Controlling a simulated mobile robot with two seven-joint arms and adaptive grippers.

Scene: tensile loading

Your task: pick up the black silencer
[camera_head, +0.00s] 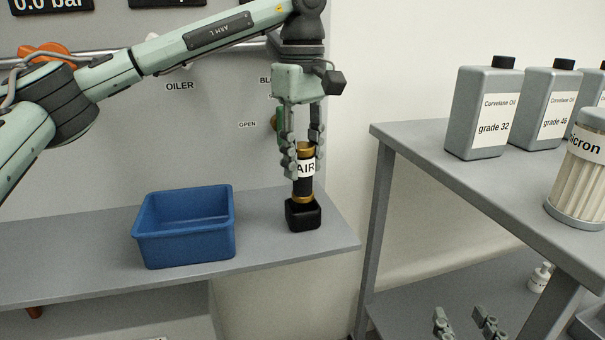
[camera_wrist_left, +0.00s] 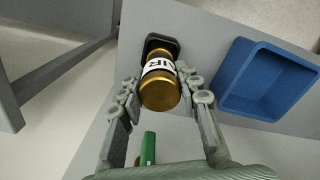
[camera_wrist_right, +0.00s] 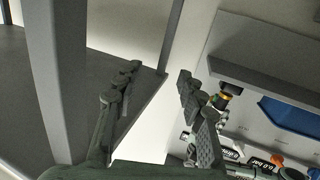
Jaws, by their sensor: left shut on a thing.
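The black silencer (camera_head: 302,184) is a dark upright cylinder with gold ends and a white "AIR" label. Its lower end is at the mouth of a small black holder (camera_head: 303,217) near the shelf's right end; I cannot tell how deep it sits. My left gripper (camera_head: 303,170) points down from above and is shut on the silencer, a finger on each side. In the left wrist view the silencer (camera_wrist_left: 160,92) is between the fingertips (camera_wrist_left: 158,95). My right gripper (camera_head: 465,322) is low at the bottom right; in its wrist view (camera_wrist_right: 160,72) the fingers are apart and empty.
A blue bin (camera_head: 185,250) stands left of the holder on the grey shelf (camera_head: 60,250). At the right, a grey table (camera_head: 470,185) carries oil bottles (camera_head: 484,108) and a filter cartridge (camera_head: 582,170). A green valve handle (camera_wrist_left: 148,148) is close to the left gripper.

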